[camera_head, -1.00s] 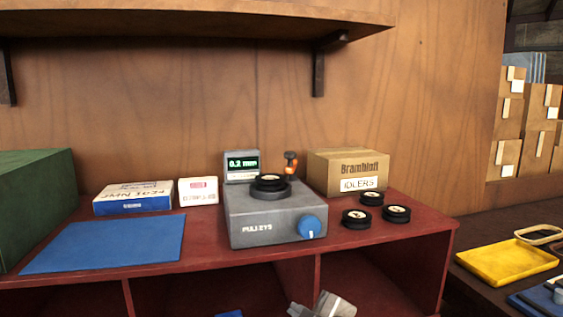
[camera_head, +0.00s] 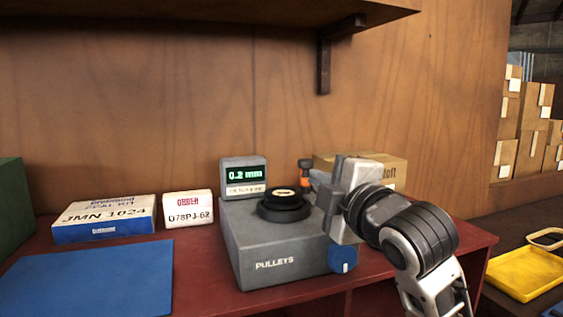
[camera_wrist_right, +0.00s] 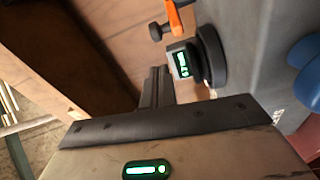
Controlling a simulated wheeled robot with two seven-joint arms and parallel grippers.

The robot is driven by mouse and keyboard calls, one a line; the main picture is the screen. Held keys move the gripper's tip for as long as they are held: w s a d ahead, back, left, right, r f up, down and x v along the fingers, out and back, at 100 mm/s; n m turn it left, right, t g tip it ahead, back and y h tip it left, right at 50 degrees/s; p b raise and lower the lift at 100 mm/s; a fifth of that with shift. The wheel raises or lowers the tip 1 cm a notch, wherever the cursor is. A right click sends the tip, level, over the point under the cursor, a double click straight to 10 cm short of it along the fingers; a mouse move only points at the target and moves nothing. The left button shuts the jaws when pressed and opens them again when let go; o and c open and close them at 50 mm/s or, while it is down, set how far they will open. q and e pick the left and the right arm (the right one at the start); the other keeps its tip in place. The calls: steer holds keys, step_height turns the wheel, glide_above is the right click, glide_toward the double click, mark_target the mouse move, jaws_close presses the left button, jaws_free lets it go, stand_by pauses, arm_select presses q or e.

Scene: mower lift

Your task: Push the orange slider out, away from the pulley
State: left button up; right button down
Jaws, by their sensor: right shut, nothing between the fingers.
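The orange slider (camera_head: 305,180) stands upright behind and right of the black pulley (camera_head: 284,204) on the grey PULLEYS gauge (camera_head: 270,247). The orange slider also shows at the top of the right wrist view (camera_wrist_right: 174,16), with the pulley (camera_wrist_right: 211,56) below and right of it. My right gripper (camera_head: 316,181) is shut and empty, its fingertips close to the slider's right side in the head view. I cannot tell whether they touch. In the right wrist view the shut fingers (camera_wrist_right: 158,76) appear apart from the slider. My left gripper is not in view.
The gauge's display (camera_head: 243,174) reads 0.2 mm, and a blue knob (camera_head: 343,260) is on its front. A cardboard box (camera_head: 396,169) stands behind my right gripper. A blue mat (camera_head: 90,278) and small boxes (camera_head: 187,207) lie to the left.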

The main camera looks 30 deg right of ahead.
mark_target(305, 177)
steer(key=shift+s+r, duration=0.15)
steer(key=shift+s, duration=0.3)
steer(key=w, duration=0.3)
steer(key=w+d+p, duration=0.1)
steer(key=w, duration=0.2)
steer(key=w+p, duration=0.1)
steer(key=w, duration=0.2)
steer(key=shift+w+d+r, duration=0.1)
steer(key=shift+d+r, duration=0.1)
steer(key=shift+d, duration=0.05)
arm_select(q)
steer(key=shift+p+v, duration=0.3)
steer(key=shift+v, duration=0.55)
arm_select(e)
steer(key=shift+w+d, duration=0.1)
steer(key=shift+w, duration=0.3)
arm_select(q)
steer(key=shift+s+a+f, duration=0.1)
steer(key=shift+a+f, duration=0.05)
